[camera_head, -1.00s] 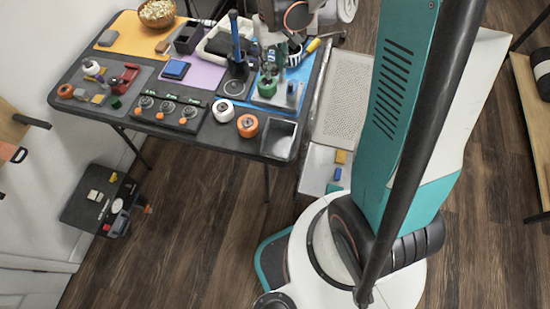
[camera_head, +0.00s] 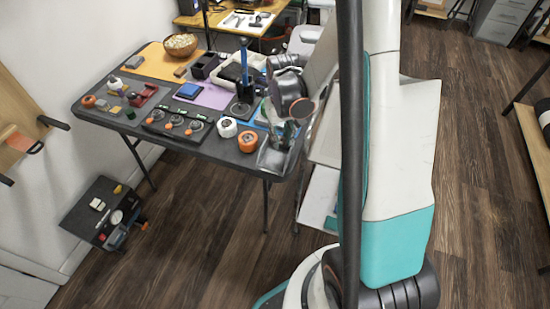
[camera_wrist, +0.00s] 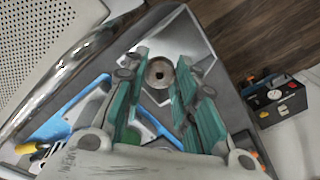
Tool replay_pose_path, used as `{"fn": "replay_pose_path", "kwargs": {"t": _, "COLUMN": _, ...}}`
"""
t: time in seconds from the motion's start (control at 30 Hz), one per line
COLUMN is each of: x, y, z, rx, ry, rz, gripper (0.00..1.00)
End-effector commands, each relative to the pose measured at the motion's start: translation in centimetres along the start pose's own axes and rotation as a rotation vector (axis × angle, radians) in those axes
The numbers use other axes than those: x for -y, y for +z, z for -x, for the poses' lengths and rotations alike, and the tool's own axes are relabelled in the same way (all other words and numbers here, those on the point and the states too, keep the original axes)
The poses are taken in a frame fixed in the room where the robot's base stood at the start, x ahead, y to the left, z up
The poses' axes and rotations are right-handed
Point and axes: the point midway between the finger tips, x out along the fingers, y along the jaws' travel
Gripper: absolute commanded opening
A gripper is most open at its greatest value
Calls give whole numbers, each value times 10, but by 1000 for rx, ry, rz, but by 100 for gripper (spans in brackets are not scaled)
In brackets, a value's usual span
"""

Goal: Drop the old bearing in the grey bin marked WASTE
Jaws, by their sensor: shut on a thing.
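The old bearing (camera_wrist: 159,72), a small brownish-grey ring, sits between the teal fingertips of my gripper (camera_wrist: 161,78) in the wrist view. My gripper is shut on it and holds it above the open grey bin (camera_wrist: 178,22). In the head view the bin (camera_head: 272,163) stands at the table's front right corner, and my gripper (camera_head: 283,133) is over it, partly hidden by my own arm. The bearing is too small to make out there. The WASTE marking cannot be read in either view.
An orange-and-white roll (camera_head: 247,142) and a white roll (camera_head: 227,127) stand just left of the bin. A black tray with knobs (camera_head: 175,124) is further left. A perforated light panel (camera_wrist: 40,40) with a metal rail adjoins the table's edge.

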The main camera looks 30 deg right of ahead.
Motion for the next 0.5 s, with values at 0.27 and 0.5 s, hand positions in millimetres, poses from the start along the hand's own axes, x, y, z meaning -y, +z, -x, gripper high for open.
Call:
{"fn": "replay_pose_path", "kwargs": {"t": 0.27, "x": 0, "y": 0, "z": -25, "rx": 0, "ry": 0, "rz": 0, "gripper": 5}}
{"fn": "replay_pose_path", "kwargs": {"t": 0.5, "x": 0, "y": 0, "z": -25, "rx": 0, "ry": 0, "rz": 0, "gripper": 5}}
